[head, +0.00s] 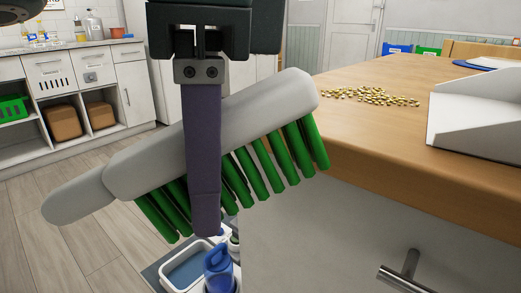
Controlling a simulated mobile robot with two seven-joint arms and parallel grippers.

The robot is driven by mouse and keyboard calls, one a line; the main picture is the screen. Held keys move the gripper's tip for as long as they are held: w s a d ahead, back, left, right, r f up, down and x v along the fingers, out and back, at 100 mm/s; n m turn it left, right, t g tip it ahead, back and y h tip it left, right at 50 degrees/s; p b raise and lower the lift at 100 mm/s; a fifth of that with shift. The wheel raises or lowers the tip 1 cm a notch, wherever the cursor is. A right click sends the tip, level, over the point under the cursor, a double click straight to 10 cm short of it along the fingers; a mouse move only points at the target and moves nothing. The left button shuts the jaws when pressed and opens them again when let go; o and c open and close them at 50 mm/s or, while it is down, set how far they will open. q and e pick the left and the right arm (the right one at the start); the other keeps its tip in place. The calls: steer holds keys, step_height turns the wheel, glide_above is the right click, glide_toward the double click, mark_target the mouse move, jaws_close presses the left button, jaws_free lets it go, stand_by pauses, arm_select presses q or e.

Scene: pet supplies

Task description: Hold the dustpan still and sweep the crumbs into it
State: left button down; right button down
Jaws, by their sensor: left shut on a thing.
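My left gripper (204,205) hangs in the centre of the head view, shut on a grey brush (262,112) with green bristles. The brush is held tilted, its right end higher, bristles facing down, in front of the table's left edge. The crumbs (372,96) are a loose scatter of small yellow-brown bits on the wooden table top (360,140). A white dustpan (478,128) lies on the table to the right of the crumbs, cut off by the picture's edge. The crumbs are outside the visible part of the pan. My right gripper is not in view.
A blue-rimmed plate (487,63) is behind the dustpan. Below the brush, a white-and-blue tray (168,278) and a blue bottle (219,270) stand low beside the table. A metal handle (405,270) juts from the table's front. Cabinets (130,85) line the back left.

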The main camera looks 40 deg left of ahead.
arm_select(q)
steer(key=s+a+f+m+y, duration=0.15)
steer(key=a+m, duration=0.25)
steer(key=a, duration=0.7)
steer(key=a+f+m, duration=0.2)
steer(key=a+m, duration=0.3)
steer(key=a, duration=0.6)
steer(key=w+r+m+t, duration=0.2)
steer(key=w+r, duration=0.2)
steer(key=w, duration=0.6)
step_height(320, 180, up, 9)
steer(key=m+t+h, duration=0.3)
steer(key=m+t, duration=0.1)
steer(key=m, duration=1.2)
glide_above(329, 83)
steer(key=s, duration=0.2)
steer(key=shift+w+a+r, duration=0.1)
steer(key=shift+a, duration=0.15)
steer(key=shift+d, duration=0.2)
steer(key=shift+f, duration=2.35)
steer(key=shift+f, duration=0.4)
